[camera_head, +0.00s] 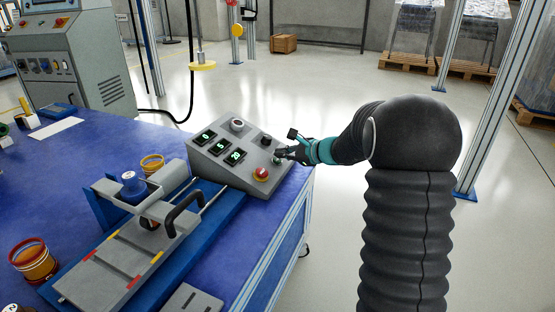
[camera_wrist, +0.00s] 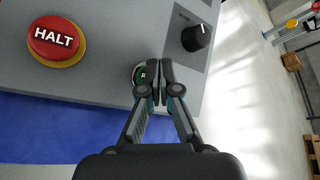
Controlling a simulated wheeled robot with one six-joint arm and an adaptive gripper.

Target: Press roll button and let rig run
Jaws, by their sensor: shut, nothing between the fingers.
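The grey sloped control panel (camera_head: 222,160) stands on the blue bench. It carries green number displays, a black knob and a red HALT button (camera_head: 261,174) on a yellow ring. In the wrist view, the HALT button (camera_wrist: 55,40) is at upper left and the black knob (camera_wrist: 196,38) at upper right. My gripper (camera_head: 279,155) is shut and empty, with its tips at the panel's right part. In the wrist view, my gripper (camera_wrist: 160,66) covers most of a green round button (camera_wrist: 139,74). The tips appear at the button; whether they press it I cannot tell.
The rig with its grey sliding plate (camera_head: 122,262) and black handle (camera_head: 184,212) lies left of the panel. A blue weight (camera_head: 133,184) sits on it. Tape rolls (camera_head: 33,260) lie on the blue bench (camera_head: 60,180). Floor right of the bench is open.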

